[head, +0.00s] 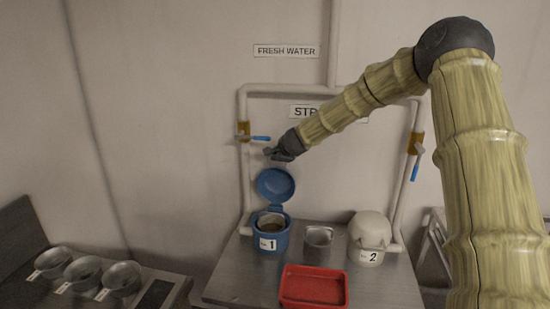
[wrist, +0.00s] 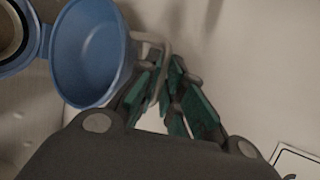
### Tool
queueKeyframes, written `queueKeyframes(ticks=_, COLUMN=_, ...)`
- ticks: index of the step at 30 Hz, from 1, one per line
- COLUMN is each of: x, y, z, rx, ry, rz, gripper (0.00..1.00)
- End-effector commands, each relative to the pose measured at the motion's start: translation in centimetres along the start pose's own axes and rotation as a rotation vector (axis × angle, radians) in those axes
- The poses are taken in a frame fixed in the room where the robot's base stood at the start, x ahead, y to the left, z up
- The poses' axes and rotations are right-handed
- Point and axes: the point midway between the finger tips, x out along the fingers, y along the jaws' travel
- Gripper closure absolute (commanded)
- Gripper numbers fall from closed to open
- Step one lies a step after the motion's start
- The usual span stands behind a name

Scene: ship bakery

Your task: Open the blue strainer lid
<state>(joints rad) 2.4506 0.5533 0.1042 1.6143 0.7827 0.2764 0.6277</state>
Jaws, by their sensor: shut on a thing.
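The blue strainer (head: 272,242), labelled 1, stands on the steel counter. Its blue lid (head: 276,186) is raised, tilted up behind the body, and the strainer's inside shows. In the wrist view the lid (wrist: 92,50) is a blue bowl at upper left, with a pale looped handle at its right edge. My gripper (head: 270,152) is just above the lid in the head view. In the wrist view its green-padded fingers (wrist: 170,95) are shut on the lid's handle (wrist: 160,55). The strainer's rim (wrist: 15,35) shows at the far left there.
A white strainer (head: 368,256), labelled 2, stands with its lid down at right. A small metal container (head: 318,238) stands between them, with a red tray (head: 313,287) in front. A blue-handled valve (head: 256,138) on the left pipe is near my gripper.

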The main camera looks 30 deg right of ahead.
Motion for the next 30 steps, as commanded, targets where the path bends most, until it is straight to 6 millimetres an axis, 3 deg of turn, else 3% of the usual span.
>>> queueKeyframes(ticks=16, x=-0.31, y=-1.06, z=-0.81, rx=0.004, ry=0.005, rz=-0.014, gripper=1.0)
queueKeyframes(ticks=17, x=-0.31, y=-1.09, z=-0.82, rx=0.004, ry=0.005, rz=-0.014, gripper=0.88)
queueKeyframes(ticks=20, x=-0.28, y=-1.06, z=-0.8, rx=0.004, ry=0.005, rz=-0.014, gripper=0.7)
queueKeyframes(ticks=30, x=-0.02, y=-0.48, z=-0.49, rx=0.002, ry=0.002, rz=-0.006, gripper=0.7)
